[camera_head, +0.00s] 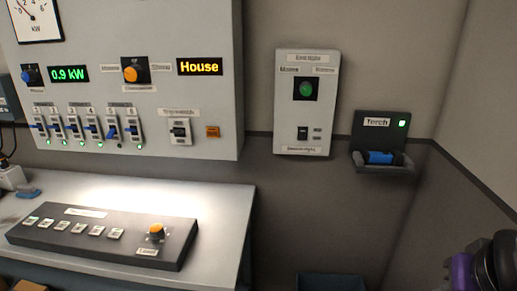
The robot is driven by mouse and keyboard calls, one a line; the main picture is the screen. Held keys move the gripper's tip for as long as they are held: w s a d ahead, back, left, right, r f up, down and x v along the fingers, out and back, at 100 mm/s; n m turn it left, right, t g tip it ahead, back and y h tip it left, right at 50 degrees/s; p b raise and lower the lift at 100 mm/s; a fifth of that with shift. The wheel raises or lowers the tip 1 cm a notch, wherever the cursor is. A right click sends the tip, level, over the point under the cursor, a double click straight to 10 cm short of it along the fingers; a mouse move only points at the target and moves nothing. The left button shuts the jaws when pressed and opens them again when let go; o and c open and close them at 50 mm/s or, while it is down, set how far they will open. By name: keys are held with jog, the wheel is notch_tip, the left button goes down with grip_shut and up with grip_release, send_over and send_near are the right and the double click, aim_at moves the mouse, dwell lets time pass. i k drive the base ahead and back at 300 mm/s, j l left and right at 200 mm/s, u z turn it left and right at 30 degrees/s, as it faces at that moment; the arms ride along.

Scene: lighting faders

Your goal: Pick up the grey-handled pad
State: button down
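No pad with a clearly grey handle can be made out. A small blue-grey object (28,193) lies on the far left of the light worktop (225,200); it is too small to tell whether it is a pad with a handle. A dark and purple part of my own arm shows at the lower right edge. My gripper's fingertips are not in view.
A black console (75,245) with several buttons and an orange knob lies on the worktop. A breaker panel (215,130) and a smaller switch box (307,135) hang on the wall. A blue torch (380,158) rests in its holder. A dark blue bin (330,282) is below.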

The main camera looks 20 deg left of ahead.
aim_at(25, 191)
jog(key=k+u, duration=0.1)
jog(key=k, duration=0.65)
jog(key=k+u, duration=0.1)
jog(key=u, duration=1.05)
jog(key=i+u, duration=0.15)
jog(key=u, duration=1.05)
jog(key=i+l, duration=0.15)
jog(key=l, duration=0.25)
jog(key=i+l, duration=0.2)
jog(key=l, duration=0.15)
jog(key=i+l, duration=0.15)
jog(key=l, duration=0.25)
